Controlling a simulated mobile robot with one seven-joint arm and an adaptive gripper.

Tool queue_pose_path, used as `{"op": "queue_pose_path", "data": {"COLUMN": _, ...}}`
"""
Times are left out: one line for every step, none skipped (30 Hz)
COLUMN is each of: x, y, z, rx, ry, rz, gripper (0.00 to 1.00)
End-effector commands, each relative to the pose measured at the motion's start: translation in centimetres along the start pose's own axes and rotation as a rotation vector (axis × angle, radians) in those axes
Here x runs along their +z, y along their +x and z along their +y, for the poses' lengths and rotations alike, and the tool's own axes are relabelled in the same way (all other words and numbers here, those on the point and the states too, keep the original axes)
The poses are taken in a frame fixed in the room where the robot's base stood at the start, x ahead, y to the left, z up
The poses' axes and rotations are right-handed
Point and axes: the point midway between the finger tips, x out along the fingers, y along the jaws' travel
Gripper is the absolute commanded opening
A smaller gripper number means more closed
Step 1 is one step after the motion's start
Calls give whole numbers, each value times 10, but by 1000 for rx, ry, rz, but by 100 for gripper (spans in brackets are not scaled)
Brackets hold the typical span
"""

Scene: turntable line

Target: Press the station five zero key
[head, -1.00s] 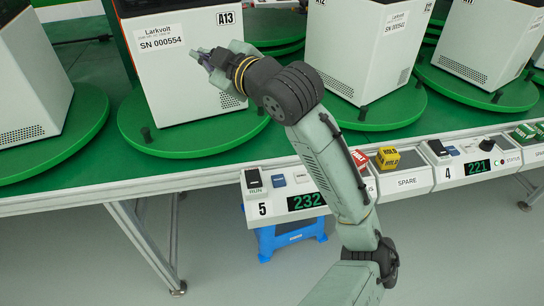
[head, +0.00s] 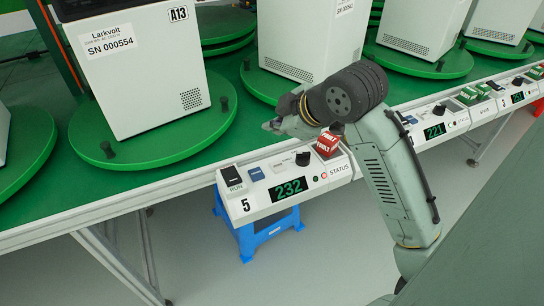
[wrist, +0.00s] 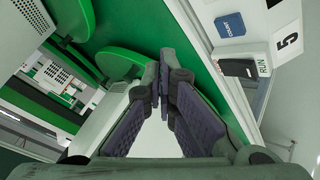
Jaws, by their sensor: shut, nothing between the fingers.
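The station 5 panel (head: 243,206) is on the front of the line, with a green 232 display (head: 289,188). On its top are a black RUN rocker (head: 232,176), a blue key (head: 256,173), a pale key (head: 281,170) and a black knob (head: 302,158). I cannot read which key is marked zero. My gripper (head: 270,126) is shut and empty, above and behind the panel, touching no key. In the wrist view my fingertips (wrist: 163,82) are together; the blue key (wrist: 230,25) and RUN rocker (wrist: 239,68) show at upper right, apart from them.
A red FAULT cube (head: 327,144) sits at the panel's right end, close under my wrist. Behind stands a white unit A13 (head: 145,75) on a green turntable (head: 205,133). A blue stool (head: 250,235) is under the panel. More panels continue right.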

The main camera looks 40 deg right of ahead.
Motion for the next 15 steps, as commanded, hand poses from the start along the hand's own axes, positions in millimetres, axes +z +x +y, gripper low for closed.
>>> {"op": "queue_pose_path", "data": {"x": 0, "y": 0, "z": 0, "rx": 0, "ry": 0, "rz": 1, "gripper": 0}}
{"op": "queue_pose_path", "data": {"x": 0, "y": 0, "z": 0, "rx": 0, "ry": 0, "rz": 1, "gripper": 0}}
{"op": "queue_pose_path", "data": {"x": -1, "y": 0, "z": 0, "rx": 1, "ry": 0, "rz": 1, "gripper": 0}}
{"op": "queue_pose_path", "data": {"x": -1, "y": 0, "z": 0, "rx": 1, "ry": -1, "rz": 1, "gripper": 0}}
{"op": "queue_pose_path", "data": {"x": -1, "y": 0, "z": 0, "rx": 1, "ry": -1, "rz": 1, "gripper": 0}}
{"op": "queue_pose_path", "data": {"x": 0, "y": 1, "z": 0, "rx": 1, "ry": -1, "rz": 1, "gripper": 0}}
{"op": "queue_pose_path", "data": {"x": 0, "y": 1, "z": 0, "rx": 1, "ry": -1, "rz": 1, "gripper": 0}}
{"op": "queue_pose_path", "data": {"x": 0, "y": 2, "z": -1, "rx": 1, "ry": -1, "rz": 1, "gripper": 0}}
{"op": "queue_pose_path", "data": {"x": 1, "y": 3, "z": -2, "rx": 1, "ry": 0, "rz": 1, "gripper": 0}}
{"op": "queue_pose_path", "data": {"x": 2, "y": 4, "z": -2, "rx": 1, "ry": 0, "rz": 1, "gripper": 0}}
{"op": "queue_pose_path", "data": {"x": 3, "y": 5, "z": -3, "rx": 2, "ry": 0, "rz": 1, "gripper": 0}}
{"op": "queue_pose_path", "data": {"x": 4, "y": 7, "z": -5, "rx": 2, "ry": 0, "rz": 1, "gripper": 0}}
{"op": "queue_pose_path", "data": {"x": 6, "y": 9, "z": -6, "rx": 2, "ry": 0, "rz": 1, "gripper": 0}}
{"op": "queue_pose_path", "data": {"x": 7, "y": 11, "z": -7, "rx": 2, "ry": 0, "rz": 1, "gripper": 0}}
{"op": "queue_pose_path", "data": {"x": 9, "y": 14, "z": -10, "rx": 1, "ry": -1, "rz": 1, "gripper": 0}}
